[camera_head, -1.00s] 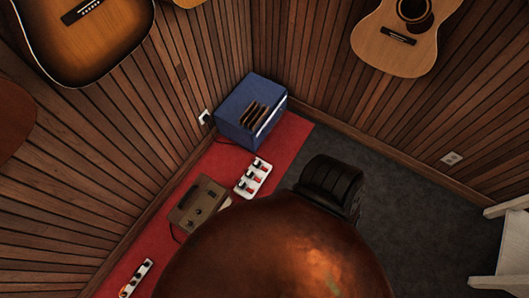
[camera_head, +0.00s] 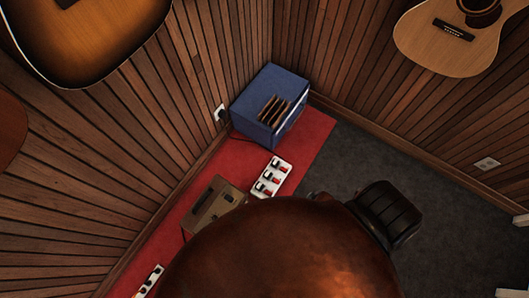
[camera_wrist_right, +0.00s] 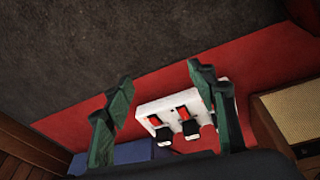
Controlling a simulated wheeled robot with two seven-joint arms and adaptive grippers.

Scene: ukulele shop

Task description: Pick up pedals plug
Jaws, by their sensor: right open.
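A white power strip (camera_head: 271,178) with red switches and black plugs lies on the red carpet in the head view. It also shows in the right wrist view (camera_wrist_right: 224,78), between and beyond my fingers. Black plugs (camera_wrist_right: 190,128) sit in the strip beside the red switches. I cannot tell which one is the pedals plug. My right gripper (camera_wrist_right: 160,76) is open with dark green fingers on either side of the strip's near part. Nothing is held between them. The head view does not show the right fingers. My left gripper is in neither view.
A blue box (camera_head: 258,101) stands in the corner beside a wall outlet (camera_head: 219,112). A brown box (camera_head: 210,204) is left of the strip. Another white strip (camera_head: 151,279) lies at lower left. Guitars (camera_head: 452,38) hang on the walls.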

